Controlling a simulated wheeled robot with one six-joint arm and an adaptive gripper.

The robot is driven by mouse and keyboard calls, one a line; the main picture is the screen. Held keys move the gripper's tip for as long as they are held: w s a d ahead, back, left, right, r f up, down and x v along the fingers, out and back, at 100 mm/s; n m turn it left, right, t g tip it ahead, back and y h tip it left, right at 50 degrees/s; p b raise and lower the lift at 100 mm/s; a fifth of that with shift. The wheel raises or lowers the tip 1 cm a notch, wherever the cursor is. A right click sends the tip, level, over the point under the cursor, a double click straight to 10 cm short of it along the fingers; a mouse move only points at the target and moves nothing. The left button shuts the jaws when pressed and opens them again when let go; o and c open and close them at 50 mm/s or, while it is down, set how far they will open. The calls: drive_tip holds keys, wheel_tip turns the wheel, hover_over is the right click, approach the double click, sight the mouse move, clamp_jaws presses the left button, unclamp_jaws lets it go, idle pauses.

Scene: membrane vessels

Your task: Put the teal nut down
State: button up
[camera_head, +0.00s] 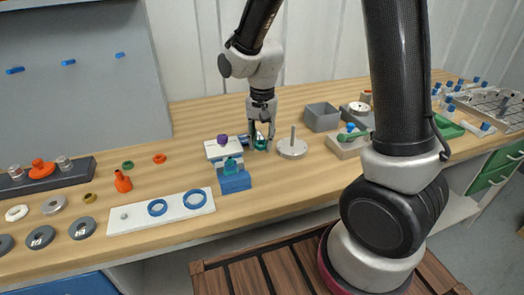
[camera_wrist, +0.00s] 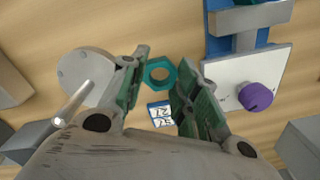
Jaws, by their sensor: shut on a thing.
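The teal nut (camera_wrist: 160,73) is a hexagonal ring with a round hole. In the wrist view it sits between the fingertips of my gripper (camera_wrist: 161,70), which is shut on it. In the head view my gripper (camera_head: 261,143) points down over the wooden bench (camera_head: 185,150), with the teal nut low between its fingers and partly hidden. The nut is close to the bench top; I cannot tell whether it touches. A small blue-and-white label (camera_wrist: 160,113) with numbers shows beside the nut in the wrist view.
A grey disc with an upright rod (camera_head: 292,149) stands close right of my gripper. A white plate with a purple knob (camera_head: 222,147) and a blue block (camera_head: 234,181) stand close left. Grey bin (camera_head: 321,117) lies behind right. The bench behind left is mostly free.

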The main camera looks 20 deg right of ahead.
sight(261, 158)
drive_tip(key=shift+f, duration=1.9)
drive_tip(key=shift+f, duration=0.2)
drive_tip(key=o, duration=1.1)
drive_tip(key=shift+r, duration=0.1)
wheel_tip(261, 158, up, 11)
drive_tip(key=s+d+r+n+t, duration=0.1)
drive_tip(key=s+d+r+n, duration=0.1)
drive_tip(key=s+d+r, duration=0.2)
drive_tip(key=s+d+r+n+t, duration=0.1)
drive_tip(key=s+d+r+n, duration=0.1)
drive_tip(key=s+d+r, duration=0.2)
drive_tip(key=s+d+r+n+t, duration=0.2)
drive_tip(key=s+d+r, duration=0.2)
drive_tip(key=s, duration=0.7)
drive_tip(key=shift+d, duration=1.4)
